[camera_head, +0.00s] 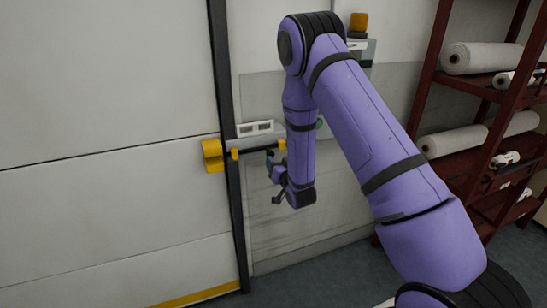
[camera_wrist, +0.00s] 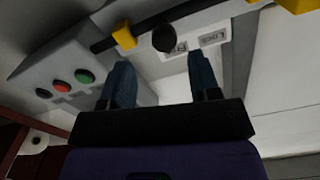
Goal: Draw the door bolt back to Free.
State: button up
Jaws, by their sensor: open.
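The door bolt is a dark rod (camera_head: 258,150) beside the door's edge; it also crosses the top of the wrist view (camera_wrist: 190,10). Yellow guides (camera_head: 235,154) (camera_wrist: 124,37) carry it. A round black knob (camera_wrist: 166,38) sticks out from the rod. Behind the knob is a pale plate (camera_head: 255,129) with two labels; one seems to read LOCK (camera_wrist: 212,38), and the other is partly hidden by the knob. My gripper (camera_head: 273,178) is open and empty by the bolt. In the wrist view its fingertips (camera_wrist: 160,62) lie either side of the knob, slightly short of it; contact is not visible.
A yellow keeper (camera_head: 212,155) sits on the pale door (camera_head: 110,170). A grey box with green, red and dark buttons (camera_wrist: 62,87) is beside the bolt. A red rack (camera_head: 470,100) with white rolls stands right. My arm hides part of the wall.

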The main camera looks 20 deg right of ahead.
jog(key=shift+s, duration=2.2)
jog(key=s+r+g, duration=0.3)
jog(key=r, duration=0.8)
jog(key=s+r+g, duration=0.3)
jog(key=r, duration=0.7)
jog(key=s+r+n+g, duration=0.1)
jog(key=s+r+g, duration=0.2)
jog(key=s, duration=1.3)
jog(key=s+r+n+g, duration=0.1)
jog(key=s+r+g, duration=0.2)
jog(key=s+r, duration=0.4)
jog(key=s, duration=0.8)
jog(key=shift+s+r+n+g, duration=0.25)
jog(key=shift+s+n+g, duration=0.05)
jog(key=shift+s+g, duration=0.1)
jog(key=shift+w+a, duration=0.1)
